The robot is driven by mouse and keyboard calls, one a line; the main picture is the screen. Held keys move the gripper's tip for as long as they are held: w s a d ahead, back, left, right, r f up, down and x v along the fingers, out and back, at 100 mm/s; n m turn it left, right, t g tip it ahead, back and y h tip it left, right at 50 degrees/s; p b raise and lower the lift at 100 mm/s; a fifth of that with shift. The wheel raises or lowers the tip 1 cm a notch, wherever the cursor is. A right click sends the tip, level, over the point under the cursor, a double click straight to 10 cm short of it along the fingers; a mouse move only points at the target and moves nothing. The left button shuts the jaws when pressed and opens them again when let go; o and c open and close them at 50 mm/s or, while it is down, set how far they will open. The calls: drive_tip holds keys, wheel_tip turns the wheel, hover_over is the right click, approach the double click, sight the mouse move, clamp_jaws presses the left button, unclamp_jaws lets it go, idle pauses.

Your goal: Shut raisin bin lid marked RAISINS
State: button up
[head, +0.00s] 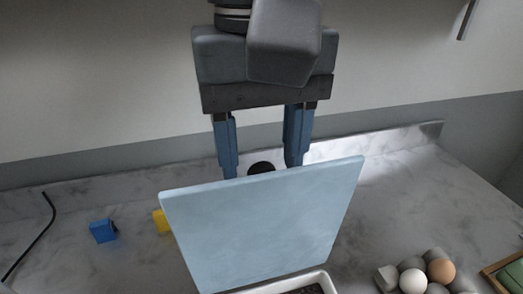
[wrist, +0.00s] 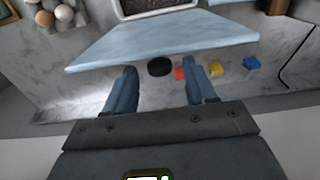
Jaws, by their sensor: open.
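The raisin bin's lid is a light blue panel (head: 265,228), standing raised and tilted in the head view. It also shows in the wrist view (wrist: 160,42). The white bin (head: 328,279) is open below it, with dark contents (wrist: 148,4) showing in the wrist view. No RAISINS marking is readable. My gripper (head: 261,168) is open and empty, pointing down behind the lid's upper edge. In the wrist view my gripper (wrist: 160,70) has its fingertips close to that edge. I cannot tell whether they touch it. The lid hides part of the bin and counter.
A blue block (head: 103,231) and a yellow block (head: 161,221) lie left of the lid, with a red block (wrist: 179,73) nearby. A black disc (head: 261,167) lies behind the lid. Several eggs (head: 413,280) sit at right. A black bent rod (head: 39,240) is at far left.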

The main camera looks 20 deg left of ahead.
drive_tip(key=shift+f, duration=0.6)
clamp_jaws()
idle(0.3)
